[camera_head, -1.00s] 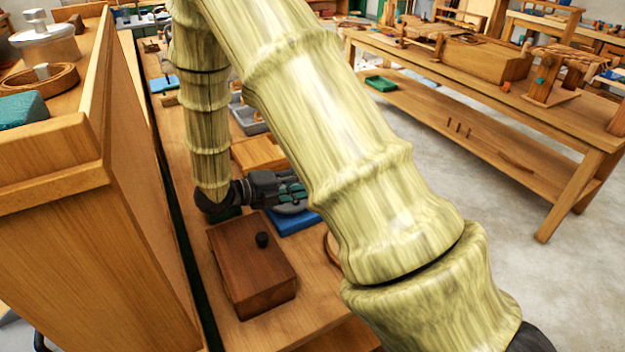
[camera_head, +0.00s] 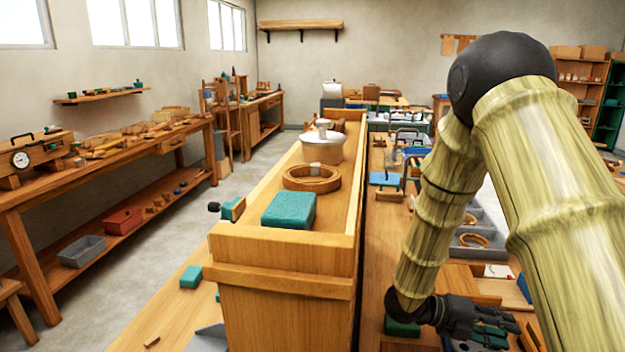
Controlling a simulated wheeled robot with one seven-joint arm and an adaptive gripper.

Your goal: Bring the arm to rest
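My arm, with pale green bamboo-like links, fills the right side of the head view. It bends at a dark round joint at the upper right and runs down to my gripper (camera_head: 492,326). My gripper is low over the right-hand bench top (camera_head: 380,260), pointing to the right. Its fingers are dark and small here, near a green block (camera_head: 402,326). I cannot make out whether they are apart or closed, or whether anything is between them.
A raised wooden shelf unit (camera_head: 290,285) stands left of my arm, carrying a teal block (camera_head: 289,209), a wooden ring (camera_head: 311,178) and a lidded pot (camera_head: 322,147). Grey trays (camera_head: 470,252) lie beside the arm. Open floor (camera_head: 180,220) lies at left.

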